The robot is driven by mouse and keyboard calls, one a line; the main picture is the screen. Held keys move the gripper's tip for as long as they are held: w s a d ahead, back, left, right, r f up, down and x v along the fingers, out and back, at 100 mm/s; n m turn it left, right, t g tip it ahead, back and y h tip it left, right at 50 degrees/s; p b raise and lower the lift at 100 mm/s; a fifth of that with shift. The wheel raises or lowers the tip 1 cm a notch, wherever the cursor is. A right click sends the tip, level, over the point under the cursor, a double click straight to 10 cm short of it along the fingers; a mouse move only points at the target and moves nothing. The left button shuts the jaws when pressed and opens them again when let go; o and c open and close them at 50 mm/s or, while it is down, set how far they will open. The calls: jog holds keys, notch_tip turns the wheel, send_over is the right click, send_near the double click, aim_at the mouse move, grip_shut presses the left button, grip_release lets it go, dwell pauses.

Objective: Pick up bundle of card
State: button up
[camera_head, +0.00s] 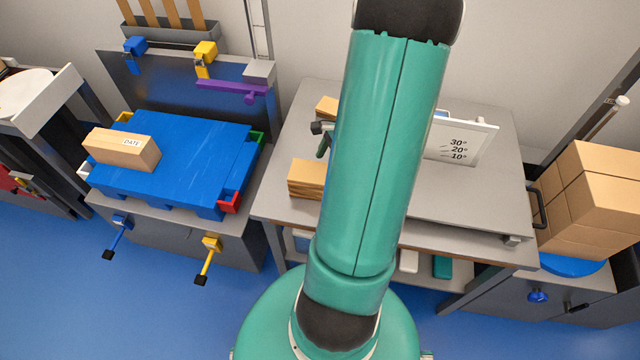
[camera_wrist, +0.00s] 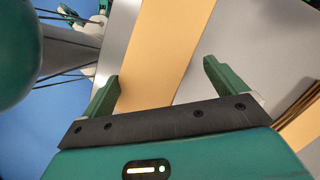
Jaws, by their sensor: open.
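A bundle of card (camera_head: 307,178), a brown stack with layered edges, lies on the grey table left of my arm in the head view. Part of my gripper (camera_head: 322,142) shows just above and behind this stack, with the rest hidden by my arm. In the wrist view my gripper (camera_wrist: 162,85) is open, its two dark green fingers wide apart. A plain tan surface (camera_wrist: 165,55) runs between and beyond them. I cannot tell whether it lies between the fingers or below them. A brown layered edge (camera_wrist: 300,122) shows at the right, outside the fingers.
Another tan block (camera_head: 326,106) lies farther back on the grey table (camera_head: 470,205). An angle board (camera_head: 460,140) stands right of my arm. A blue platform (camera_head: 190,160) with a carton (camera_head: 122,149) is at left. Stacked boxes (camera_head: 590,200) stand at right.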

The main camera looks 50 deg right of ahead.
aim_at(318, 186)
jog(key=x, duration=0.6)
jog(key=shift+w+a+r, duration=0.1)
jog(key=shift+a+r, duration=0.05)
jog(key=shift+c, duration=0.3)
jog(key=c, duration=1.1)
